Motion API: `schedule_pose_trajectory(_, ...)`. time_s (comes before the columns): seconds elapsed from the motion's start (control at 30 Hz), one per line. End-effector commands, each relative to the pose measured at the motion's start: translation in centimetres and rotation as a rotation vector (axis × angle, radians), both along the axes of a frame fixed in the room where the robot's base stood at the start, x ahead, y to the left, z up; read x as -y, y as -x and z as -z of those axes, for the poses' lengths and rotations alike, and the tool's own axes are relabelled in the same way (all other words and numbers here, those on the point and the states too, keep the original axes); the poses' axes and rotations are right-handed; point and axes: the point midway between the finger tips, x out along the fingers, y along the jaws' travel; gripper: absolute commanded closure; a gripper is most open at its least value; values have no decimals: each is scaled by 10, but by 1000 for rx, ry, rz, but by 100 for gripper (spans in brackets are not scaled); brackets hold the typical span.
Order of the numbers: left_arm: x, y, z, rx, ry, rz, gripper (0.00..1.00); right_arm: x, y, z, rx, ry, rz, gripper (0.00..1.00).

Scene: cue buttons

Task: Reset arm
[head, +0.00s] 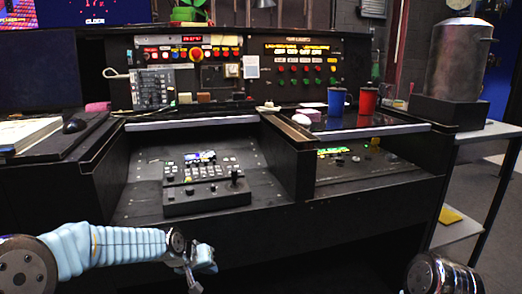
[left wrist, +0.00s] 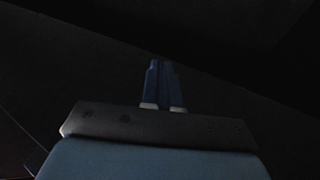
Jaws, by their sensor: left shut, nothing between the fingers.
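My left arm comes in from the lower left in the head view. My left gripper (head: 194,284) hangs in front of the desk's lower front face, pointing down, shut and empty. In the left wrist view its two blue fingers (left wrist: 163,86) lie together against a dark surface. The control box (head: 205,190) with buttons and a joystick sits on the sloping panel above and beyond the left gripper, apart from it. At the lower right a dark rounded part of my right arm shows; its gripper is out of view.
Upright panels with colored buttons (head: 302,68) stand at the back. A blue cup (head: 336,101) and a red cup (head: 367,101) stand on the right ledge. A metal cylinder (head: 458,60) stands at right. A mouse (head: 75,126) and book (head: 27,134) lie at left.

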Motion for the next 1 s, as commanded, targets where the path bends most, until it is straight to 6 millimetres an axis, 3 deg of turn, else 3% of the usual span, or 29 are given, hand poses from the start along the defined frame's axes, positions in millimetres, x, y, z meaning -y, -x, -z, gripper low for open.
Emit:
schedule_pose_trajectory(0.03, 3, 17, 46, -57, -6, 8, 100, 0, 0, -1, 0, 0, 0, 57)
schedule_pose_trajectory(0.1, 7, 45, 103, -120, -13, 18, 100, 0, 0, -1, 0, -1, -1, 57)
schedule_pose_trajectory(0.17, 10, 74, 146, -172, -16, 26, 100, -1, 0, -2, 0, -1, -1, 57)
schedule_pose_trajectory(0.2, 12, 97, 174, -209, -17, 32, 100, -1, 0, -2, 0, -1, -1, 57)
schedule_pose_trajectory(0.3, 16, 157, 227, -293, -17, 44, 100, -1, 0, -3, 0, -1, -1, 57)
schedule_pose_trajectory(0.4, 21, 214, 261, -364, -13, 56, 100, -1, 0, -4, -1, -2, -3, 57)
schedule_pose_trajectory(0.5, 24, 256, 278, -410, -9, 64, 100, -2, 1, -4, -1, -2, -3, 57)
schedule_pose_trajectory(0.6, 26, 280, 284, -437, -7, 69, 100, -2, 1, -5, -1, -2, -3, 57)
schedule_pose_trajectory(0.7, 26, 288, 286, -444, -6, 71, 100, -2, 1, -5, -1, -2, -3, 57)
schedule_pose_trajectory(1.0, 26, 287, 286, -443, -6, 70, 100, -2, 1, -4, -1, -2, -3, 57)
